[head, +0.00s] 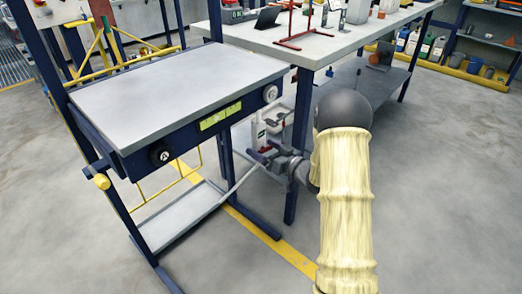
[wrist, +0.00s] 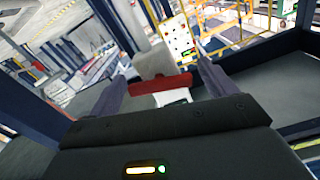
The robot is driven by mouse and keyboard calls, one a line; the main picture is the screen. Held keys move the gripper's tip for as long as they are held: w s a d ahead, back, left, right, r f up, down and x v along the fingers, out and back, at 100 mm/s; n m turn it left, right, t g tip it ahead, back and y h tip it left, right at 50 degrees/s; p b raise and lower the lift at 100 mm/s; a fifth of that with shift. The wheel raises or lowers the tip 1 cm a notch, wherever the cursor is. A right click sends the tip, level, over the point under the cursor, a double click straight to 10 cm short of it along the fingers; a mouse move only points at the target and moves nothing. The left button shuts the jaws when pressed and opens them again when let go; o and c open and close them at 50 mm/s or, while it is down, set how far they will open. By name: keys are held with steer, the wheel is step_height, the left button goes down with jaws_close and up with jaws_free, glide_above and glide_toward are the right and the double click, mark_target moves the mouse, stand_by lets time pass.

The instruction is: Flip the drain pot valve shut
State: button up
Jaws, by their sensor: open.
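The drain pot (head: 260,130) is a small pale container in the gap between the two tables, partly hidden by my gripper (head: 261,149) in the head view. In the wrist view, a red bar (wrist: 160,84), which looks like the valve handle, lies crosswise between the fingers of my gripper (wrist: 163,73). A pale grey block stands behind the bar and a white part shows below it. My gripper is open, with one finger on each side of the bar. I cannot tell whether a finger touches it, nor how the valve is set.
A grey-topped rack table (head: 175,85) with dark blue legs stands left of my gripper, with a low shelf (head: 180,215) beneath. A long workbench (head: 320,45) stands behind and right, with a red stand (head: 300,35) on top. The floor at right is clear.

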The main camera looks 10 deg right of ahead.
steer(key=shift+x, duration=0.85)
steer(key=c, duration=1)
steer(key=shift+n+b, duration=0.4)
steer(key=shift+n, duration=1)
steer(key=o, duration=1)
